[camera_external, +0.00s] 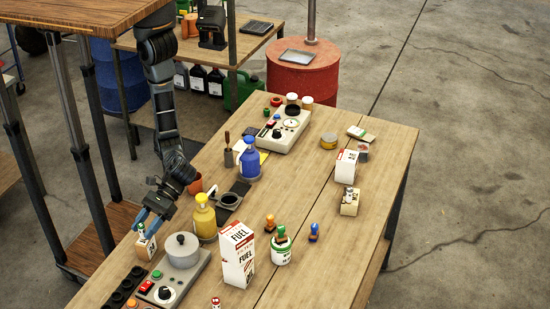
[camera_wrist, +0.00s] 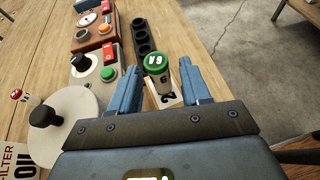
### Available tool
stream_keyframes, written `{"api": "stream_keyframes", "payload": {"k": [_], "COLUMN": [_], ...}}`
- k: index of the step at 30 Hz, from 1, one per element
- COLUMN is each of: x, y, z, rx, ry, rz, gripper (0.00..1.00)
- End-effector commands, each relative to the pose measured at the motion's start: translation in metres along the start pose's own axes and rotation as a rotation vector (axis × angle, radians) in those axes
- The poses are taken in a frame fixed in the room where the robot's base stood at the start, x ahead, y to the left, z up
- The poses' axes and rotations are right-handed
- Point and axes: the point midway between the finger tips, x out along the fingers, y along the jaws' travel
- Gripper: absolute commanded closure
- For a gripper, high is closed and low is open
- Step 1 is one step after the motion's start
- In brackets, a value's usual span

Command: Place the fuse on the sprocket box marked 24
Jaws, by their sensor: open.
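My gripper (camera_wrist: 160,88) is open, with its two blue fingers on either side of a small green-capped cylinder (camera_wrist: 158,64), possibly the fuse. Its cap bears white digits. A gap shows between it and each finger. A pale box (camera_wrist: 168,100) with black digits lies under or just behind it; only a "2" is readable, the rest is hidden. In the external view my gripper (camera_external: 148,222) points down at the table's left edge, over this small box (camera_external: 146,247). Another small box (camera_external: 350,208) with a small figure-like item on it stands at the right; its marking is unreadable.
Beside my gripper are a cooking plate with a grey pot (camera_external: 182,248), a black row of holes (camera_external: 124,288) and a yellow bottle (camera_external: 204,220).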

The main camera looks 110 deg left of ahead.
Motion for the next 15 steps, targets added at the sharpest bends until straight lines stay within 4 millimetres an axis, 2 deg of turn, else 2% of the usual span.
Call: {"api": "stream_keyframes", "payload": {"k": [5, 8, 15], "x": [-0.001, -0.009, -0.054], "y": [0.0, 0.001, 0.001], "z": [0.001, 0.002, 0.002], "rx": [0.002, -0.001, -0.002], "ry": [0.0, -0.001, -0.002], "rz": [0.0, 0.002, 0.005], "gripper": [0.53, 0.53, 0.53]}}
